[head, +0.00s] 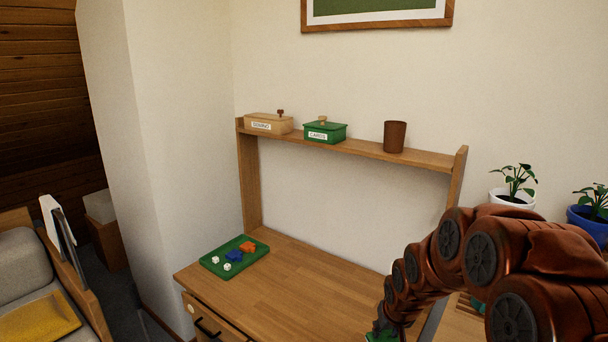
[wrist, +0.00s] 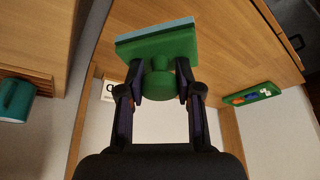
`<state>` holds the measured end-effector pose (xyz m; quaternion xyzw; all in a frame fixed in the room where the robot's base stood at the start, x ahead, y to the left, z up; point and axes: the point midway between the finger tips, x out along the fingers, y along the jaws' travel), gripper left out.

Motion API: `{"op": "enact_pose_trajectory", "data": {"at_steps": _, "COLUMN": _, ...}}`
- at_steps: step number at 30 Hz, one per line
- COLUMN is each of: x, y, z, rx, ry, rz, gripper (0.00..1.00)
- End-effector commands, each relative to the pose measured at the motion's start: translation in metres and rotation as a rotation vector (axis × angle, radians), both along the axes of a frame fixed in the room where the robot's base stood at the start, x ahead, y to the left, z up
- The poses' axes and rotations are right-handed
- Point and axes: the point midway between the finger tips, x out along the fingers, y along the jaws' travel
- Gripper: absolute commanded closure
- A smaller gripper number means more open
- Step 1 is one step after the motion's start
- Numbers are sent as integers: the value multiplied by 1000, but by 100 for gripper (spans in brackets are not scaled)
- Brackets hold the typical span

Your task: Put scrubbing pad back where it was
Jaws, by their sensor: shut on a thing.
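The scrubbing pad (wrist: 158,45) is a green block with a pale blue layer along one long side and a round green knob. In the wrist view my gripper (wrist: 163,84) is shut on the knob, one finger on each side. The pad stays beyond the fingertips, with the wooden desk behind it. In the head view only a small green part (head: 381,337) shows at the bottom edge, below my arm. The rest of the pad and the fingers are hidden or out of frame there.
A green tray (head: 212,262) with dice and coloured pieces sits on the desk (head: 300,300). The shelf (head: 360,148) above holds a domino box (head: 268,124), a green cards box (head: 325,133) and a brown cup (head: 395,137). Potted plants (head: 513,183) stand at right. The desk's middle is clear.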

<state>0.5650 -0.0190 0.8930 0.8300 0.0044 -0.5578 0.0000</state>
Motion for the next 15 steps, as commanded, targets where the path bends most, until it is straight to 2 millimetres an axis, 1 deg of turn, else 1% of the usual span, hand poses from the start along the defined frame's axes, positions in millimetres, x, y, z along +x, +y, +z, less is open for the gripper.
{"op": "enact_pose_trajectory", "data": {"at_steps": 1, "x": -1, "y": 8, "z": -1, "rx": -4, "ry": -1, "rz": 3, "gripper": 98}}
{"op": "enact_pose_trajectory", "data": {"at_steps": 6, "x": -1, "y": 21, "z": -3, "rx": -5, "ry": -4, "rz": -6, "gripper": 98}}
{"op": "enact_pose_trajectory", "data": {"at_steps": 15, "x": -1, "y": 21, "z": -3, "rx": -5, "ry": -6, "rz": -9, "gripper": 98}}
